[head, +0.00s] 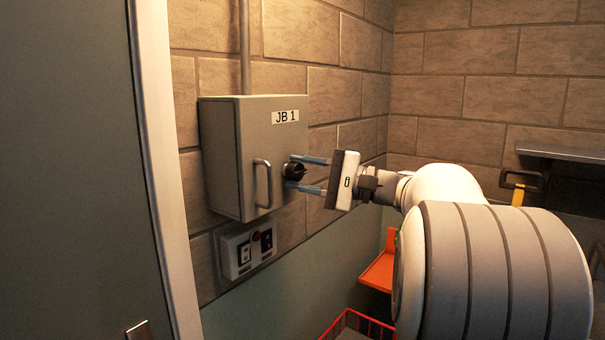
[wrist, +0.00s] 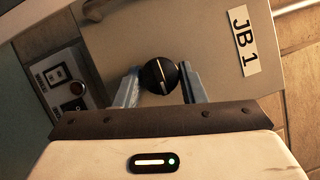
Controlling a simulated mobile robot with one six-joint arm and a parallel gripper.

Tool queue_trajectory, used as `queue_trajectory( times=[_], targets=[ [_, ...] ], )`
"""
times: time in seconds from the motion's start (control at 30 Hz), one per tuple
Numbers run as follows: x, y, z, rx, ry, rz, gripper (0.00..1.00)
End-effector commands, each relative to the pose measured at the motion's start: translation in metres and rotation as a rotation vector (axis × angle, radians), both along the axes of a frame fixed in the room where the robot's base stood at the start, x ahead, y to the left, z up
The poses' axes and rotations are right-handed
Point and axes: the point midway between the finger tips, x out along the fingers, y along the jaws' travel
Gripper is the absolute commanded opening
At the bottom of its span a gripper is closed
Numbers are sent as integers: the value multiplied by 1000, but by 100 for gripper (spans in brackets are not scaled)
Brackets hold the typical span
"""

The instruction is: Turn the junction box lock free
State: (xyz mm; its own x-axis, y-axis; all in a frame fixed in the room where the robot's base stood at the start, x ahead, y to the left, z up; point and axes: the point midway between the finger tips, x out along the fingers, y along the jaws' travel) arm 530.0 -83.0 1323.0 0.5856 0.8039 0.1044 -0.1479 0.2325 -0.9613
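The junction box (head: 222,160) is a grey wall box with a closed door, labelled JB 1. Its lock is a round black knob (head: 294,171) at the right of the door; it also shows in the wrist view (wrist: 160,76) with a pale line across its face. My gripper (head: 291,171) is open, with one blue-grey finger above the knob and one below it in the head view. In the wrist view the fingers stand on either side of the knob. I cannot tell whether either finger touches it.
A bar handle (head: 263,184) is on the box door, left of the knob. A switch panel (head: 246,250) is below the box. A door frame (head: 165,170) stands at left. An orange shelf (head: 379,272) and a red wire basket (head: 358,324) are below my arm.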

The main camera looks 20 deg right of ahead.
Motion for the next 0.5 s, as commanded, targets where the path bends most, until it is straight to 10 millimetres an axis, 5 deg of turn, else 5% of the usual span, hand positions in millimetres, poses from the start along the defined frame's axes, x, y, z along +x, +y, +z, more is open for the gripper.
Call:
queue_trajectory(
  times=[0.2, 0.5],
  targets=[
    [0, 0, 0, -1, -1, 0, 55],
    [-2, -4, 0, -1, -1, -1, 55]
  ],
)
